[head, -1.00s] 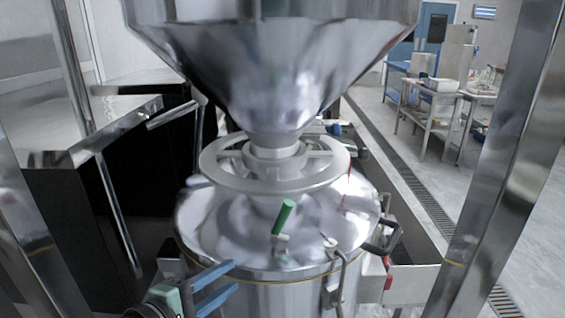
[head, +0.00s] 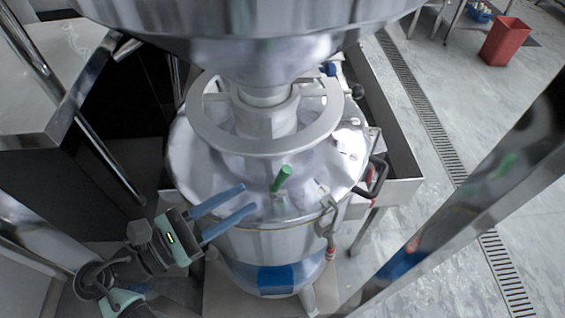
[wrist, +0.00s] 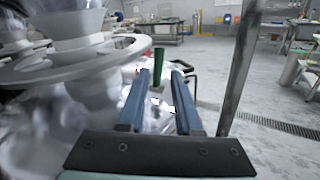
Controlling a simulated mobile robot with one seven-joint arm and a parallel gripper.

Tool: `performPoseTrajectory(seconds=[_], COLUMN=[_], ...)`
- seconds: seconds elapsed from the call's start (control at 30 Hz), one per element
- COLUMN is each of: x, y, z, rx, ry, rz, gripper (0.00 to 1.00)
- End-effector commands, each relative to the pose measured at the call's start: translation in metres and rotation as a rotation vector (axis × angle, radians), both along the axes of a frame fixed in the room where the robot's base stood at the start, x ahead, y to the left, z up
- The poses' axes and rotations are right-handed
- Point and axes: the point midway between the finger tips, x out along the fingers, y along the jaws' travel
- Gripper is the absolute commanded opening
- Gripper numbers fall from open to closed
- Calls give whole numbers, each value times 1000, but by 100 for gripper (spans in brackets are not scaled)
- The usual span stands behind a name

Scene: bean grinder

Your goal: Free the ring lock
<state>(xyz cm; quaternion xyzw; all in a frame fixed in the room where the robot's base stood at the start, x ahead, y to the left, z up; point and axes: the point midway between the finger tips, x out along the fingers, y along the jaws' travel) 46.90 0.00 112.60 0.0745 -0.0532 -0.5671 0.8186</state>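A wide grey ring (head: 206,137) with spokes sits around the neck under the steel hopper; it also shows in the wrist view (wrist: 40,73). A small upright green handle (head: 281,179) stands on the shiny lid in front of the ring, tilted slightly right. My gripper (head: 249,198) is open and empty, its two blue fingers over the lid's front left, pointing at the green handle. The tips look just short of the handle. In the wrist view the green handle (wrist: 158,66) appears between the fingertips (wrist: 161,74). I cannot tell which part is the lock.
The steel hopper (head: 250,45) hangs over the ring. A black-handled clamp (head: 377,175) sits at the lid's right edge and a latch (head: 327,215) at its front. A steel post (head: 470,205) crosses on the right. A dark cabinet (head: 110,175) stands at left.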

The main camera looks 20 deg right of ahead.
Motion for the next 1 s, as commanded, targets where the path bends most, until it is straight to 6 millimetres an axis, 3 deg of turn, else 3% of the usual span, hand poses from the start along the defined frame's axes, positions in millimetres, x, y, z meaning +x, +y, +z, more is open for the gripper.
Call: performPoseTrajectory(seconds=[0.2,0.43,0.6,0.9,1.0], x=[16,30,34,35,35], y=[-47,-80,-91,-92,-92], z=[3,2,1,0,0], rx=[2,2,3,3,3], ry=[1,-1,-2,-2,-3], rz=[-6,-2,0,1,1], gripper=[33,33,33,33,15])
